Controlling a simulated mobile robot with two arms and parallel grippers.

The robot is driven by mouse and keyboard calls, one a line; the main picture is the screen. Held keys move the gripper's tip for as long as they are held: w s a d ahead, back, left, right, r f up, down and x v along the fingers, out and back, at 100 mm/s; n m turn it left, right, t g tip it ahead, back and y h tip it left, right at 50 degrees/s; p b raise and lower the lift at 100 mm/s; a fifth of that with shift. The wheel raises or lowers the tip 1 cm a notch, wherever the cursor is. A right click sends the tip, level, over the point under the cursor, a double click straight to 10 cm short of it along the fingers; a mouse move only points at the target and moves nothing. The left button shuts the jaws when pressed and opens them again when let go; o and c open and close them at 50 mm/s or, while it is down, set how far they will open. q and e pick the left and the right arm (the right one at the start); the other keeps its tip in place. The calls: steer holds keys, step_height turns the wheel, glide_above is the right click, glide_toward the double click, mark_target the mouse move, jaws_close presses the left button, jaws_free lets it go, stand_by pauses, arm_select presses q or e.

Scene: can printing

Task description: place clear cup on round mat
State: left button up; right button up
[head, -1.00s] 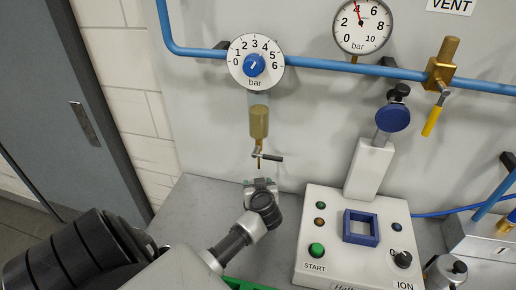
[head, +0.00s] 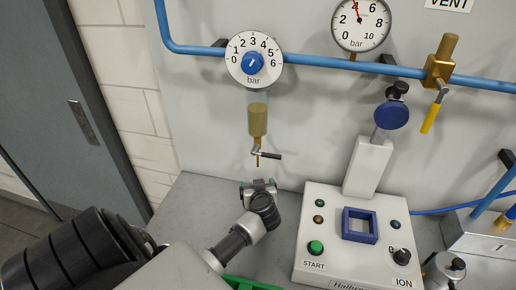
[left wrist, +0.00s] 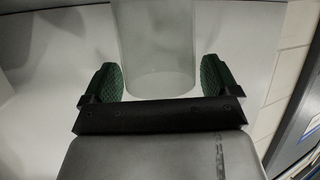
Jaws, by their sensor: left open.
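A clear cup (left wrist: 155,45) shows in the left wrist view, between the two green-padded fingers of my left gripper (left wrist: 160,82). Gaps show on both sides of it, so the fingers are open and apart from it. In the head view my left gripper (head: 258,184) is low over the grey bench, below the drain of the regulator bowl. I cannot make out the clear cup in the head view. No round mat can be made out in either view. My right gripper is not in view.
A regulator bowl (head: 257,118) with a drain lever (head: 265,154) hangs above my left gripper. A white machine (head: 325,225) with buttons and a blue square frame (head: 360,226) stands to the right. A green edge (head: 250,284) shows at the bottom.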

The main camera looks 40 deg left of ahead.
arm_select(q)
steer(key=v, duration=1.2)
steer(key=shift+b, duration=0.3)
